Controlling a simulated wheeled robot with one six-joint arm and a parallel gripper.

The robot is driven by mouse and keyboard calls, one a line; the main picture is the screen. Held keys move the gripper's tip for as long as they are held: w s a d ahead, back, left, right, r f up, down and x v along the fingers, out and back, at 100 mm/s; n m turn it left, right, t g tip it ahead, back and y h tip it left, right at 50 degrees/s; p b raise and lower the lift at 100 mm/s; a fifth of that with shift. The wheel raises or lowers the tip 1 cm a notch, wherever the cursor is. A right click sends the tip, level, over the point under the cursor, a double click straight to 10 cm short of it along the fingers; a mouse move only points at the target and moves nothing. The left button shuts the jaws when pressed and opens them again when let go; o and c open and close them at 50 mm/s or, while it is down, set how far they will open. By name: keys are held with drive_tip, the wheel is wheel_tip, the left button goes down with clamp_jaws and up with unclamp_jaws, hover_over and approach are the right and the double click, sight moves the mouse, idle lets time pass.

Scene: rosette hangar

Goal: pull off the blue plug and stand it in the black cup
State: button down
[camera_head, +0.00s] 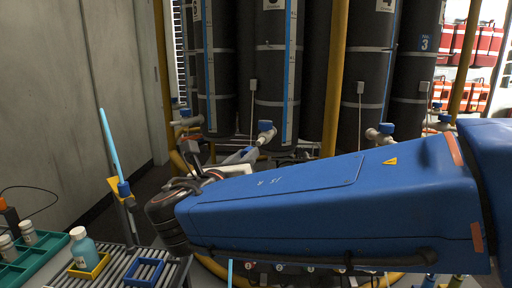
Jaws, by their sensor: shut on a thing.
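My gripper (222,165) shows at the end of my blue arm, left of centre, in front of the dark cylinders. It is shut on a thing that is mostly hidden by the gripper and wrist. A small blue-grey piece (241,156) shows at the fingers and looks like the blue plug, but I cannot tell whether it is still seated on anything. I cannot make out the black cup in this view.
A blue valve knob (265,127) sits just beyond my gripper. A slatted rack (118,268) at lower left bears a yellow holder with a bottle (83,250) and an empty blue frame (145,273). A light-blue rod (109,145) stands left of my wrist. A green tray (30,262) is further left.

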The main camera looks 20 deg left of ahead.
drive_tip(key=w+a+f+m+g, duration=0.1)
drive_tip(key=a+f+g, duration=0.2)
drive_tip(key=f+g, duration=0.35)
drive_tip(key=w+a+f+g, duration=0.1)
drive_tip(key=a+f+g, duration=0.25)
drive_tip(key=f, duration=0.65)
drive_tip(key=shift+s+a+f+n+g+y, duration=0.1)
drive_tip(key=shift+s+a+f+n+g, duration=0.3)
drive_tip(key=shift+s+a+f+g, duration=1.4)
drive_tip(key=shift+w+a+f+n+g+y, duration=0.1)
drive_tip(key=shift+a+f+n+g, duration=0.55)
drive_tip(key=shift+a+f, duration=2.55)
drive_tip(key=shift+s+a+f+n+g+y, duration=0.15)
drive_tip(key=shift+s+a+f+g, duration=0.75)
drive_tip(key=shift+a+f+g, duration=1.55)
drive_tip(key=shift+a+r+t, duration=0.15)
drive_tip(key=shift+a+t, duration=0.5)
drive_tip(key=shift+t, duration=0.25)
drive_tip(key=shift+f, duration=0.5)
drive_tip(key=shift+d+f, duration=0.1)
drive_tip(key=shift+f, duration=0.3)
